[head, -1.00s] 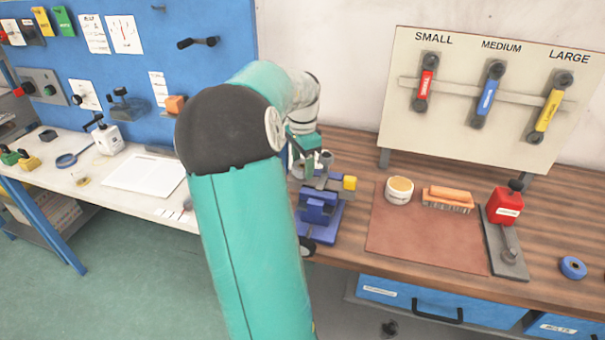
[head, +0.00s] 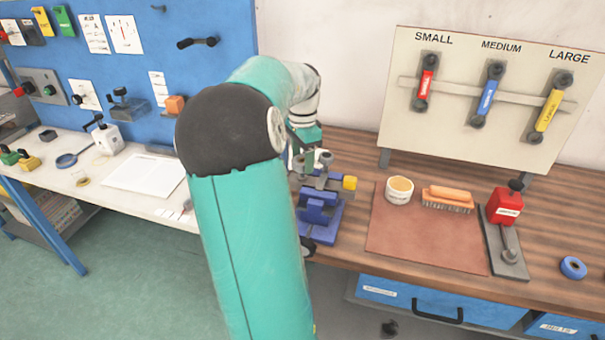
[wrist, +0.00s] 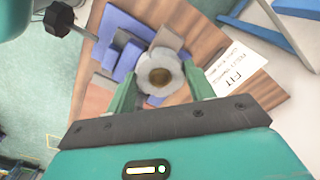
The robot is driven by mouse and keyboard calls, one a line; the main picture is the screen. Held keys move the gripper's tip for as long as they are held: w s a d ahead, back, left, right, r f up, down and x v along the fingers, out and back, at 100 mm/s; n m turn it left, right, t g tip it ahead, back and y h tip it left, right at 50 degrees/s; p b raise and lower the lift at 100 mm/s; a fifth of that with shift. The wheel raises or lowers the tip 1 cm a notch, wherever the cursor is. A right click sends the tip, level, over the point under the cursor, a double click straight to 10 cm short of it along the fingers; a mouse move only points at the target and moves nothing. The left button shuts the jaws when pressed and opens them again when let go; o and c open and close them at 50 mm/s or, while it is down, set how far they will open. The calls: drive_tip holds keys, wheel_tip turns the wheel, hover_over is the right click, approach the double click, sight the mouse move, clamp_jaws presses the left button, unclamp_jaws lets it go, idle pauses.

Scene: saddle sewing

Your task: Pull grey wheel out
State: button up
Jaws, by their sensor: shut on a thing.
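The grey wheel (wrist: 161,73) is a lobed knob with a brownish round centre, seen end-on in the wrist view. My gripper (wrist: 161,76) has its two green fingers on either side of it and is shut on it. In the head view my arm hides part of the device and most of the gripper. I cannot tell there how far the wheel sits from its mount.
A reddish-brown mat (head: 420,245) lies right of the device. A paper label (wrist: 236,68) lies beside the device. A black knob (wrist: 58,18) is near my gripper's left side.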

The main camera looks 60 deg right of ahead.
drive_tip(key=shift+r, duration=2)
